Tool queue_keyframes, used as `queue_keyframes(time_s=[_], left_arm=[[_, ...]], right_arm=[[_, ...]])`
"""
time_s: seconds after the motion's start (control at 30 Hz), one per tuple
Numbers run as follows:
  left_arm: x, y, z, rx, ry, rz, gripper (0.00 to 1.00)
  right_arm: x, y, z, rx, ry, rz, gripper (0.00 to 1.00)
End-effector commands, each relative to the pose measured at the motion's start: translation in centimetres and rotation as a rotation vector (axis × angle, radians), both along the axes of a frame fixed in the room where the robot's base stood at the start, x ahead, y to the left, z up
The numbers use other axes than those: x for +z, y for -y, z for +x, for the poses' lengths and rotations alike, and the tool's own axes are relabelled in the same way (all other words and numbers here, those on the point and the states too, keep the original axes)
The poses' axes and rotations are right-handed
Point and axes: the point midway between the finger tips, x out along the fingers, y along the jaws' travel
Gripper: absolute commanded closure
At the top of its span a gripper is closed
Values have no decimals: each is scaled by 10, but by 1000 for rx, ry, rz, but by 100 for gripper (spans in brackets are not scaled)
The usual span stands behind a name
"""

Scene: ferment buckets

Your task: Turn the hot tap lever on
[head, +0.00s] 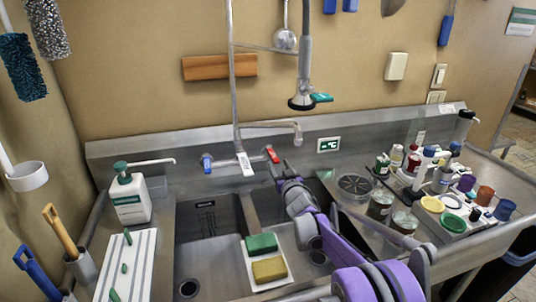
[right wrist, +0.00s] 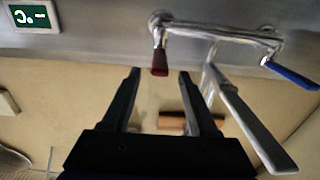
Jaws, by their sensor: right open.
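The hot tap lever (head: 271,154) is red and sits at the right end of the tap body on the back wall of the sink. The blue lever (head: 206,162) is at the left end, with the metal spout pipe between them. My right gripper (head: 277,172) reaches up to the red lever from below. In the right wrist view, which is upside down, the red lever (right wrist: 159,60) points toward the gap between the open fingers (right wrist: 160,76). Its tip lies at the fingertips, with no clear contact. The blue lever (right wrist: 290,75) is off to the right there. My left gripper is not in view.
A metal spout (head: 240,150) and sprayer hose (head: 305,75) hang near the tap. Green and yellow sponges (head: 268,268) lie below on the sink divider. A soap bottle (head: 129,197) stands left; jars and a crowded tray (head: 455,222) stand right. A display (head: 328,144) is on the backsplash.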

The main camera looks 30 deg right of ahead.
Motion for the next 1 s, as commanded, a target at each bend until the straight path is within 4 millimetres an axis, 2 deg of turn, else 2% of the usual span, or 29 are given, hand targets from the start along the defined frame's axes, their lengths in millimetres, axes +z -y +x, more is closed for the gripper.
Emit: queue_keyframes(time_s=[0.2,0.43,0.6,0.87,1.0], left_arm=[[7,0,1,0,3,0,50],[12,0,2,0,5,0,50],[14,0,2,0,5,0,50],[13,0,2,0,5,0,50],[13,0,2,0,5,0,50]], right_arm=[[1,10,43,0,0,1,40],[1,17,74,0,-1,-1,40],[1,19,83,-1,-1,0,40],[0,20,83,-1,-1,0,40],[0,20,83,-1,-1,0,62]])
